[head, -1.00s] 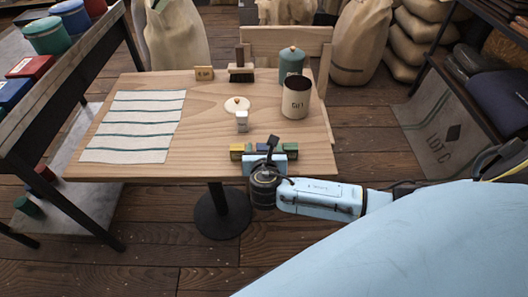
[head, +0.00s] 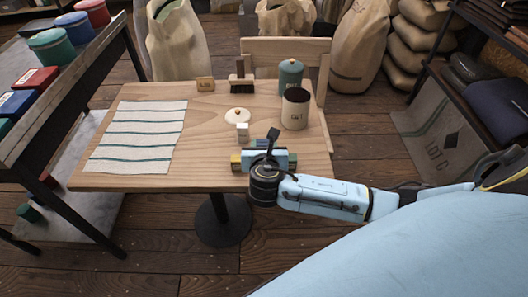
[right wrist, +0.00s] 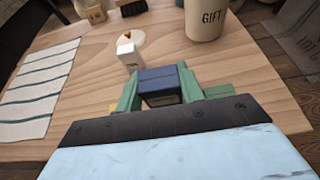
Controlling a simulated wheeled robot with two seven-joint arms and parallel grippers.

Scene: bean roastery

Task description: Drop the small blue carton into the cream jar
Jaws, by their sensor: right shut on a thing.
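The cream jar (head: 295,113), marked GIFT, stands upright with its dark mouth open at the table's right side. It also shows at the top of the right wrist view (right wrist: 207,20). My right gripper (head: 267,153) is at the table's front edge, nearer to me than the jar and left of it. In the right wrist view its green fingers are shut on the small blue carton (right wrist: 158,79). The carton is upright between the fingers; I cannot tell whether it is clear of the table. My left gripper is not in view.
A small white box (head: 242,132) stands just beyond the gripper, with a round cream lid (head: 239,115) behind it. Yellow and green cartons flank the gripper. A teal canister (head: 290,74) stands behind the jar. A striped cloth (head: 137,137) covers the left side.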

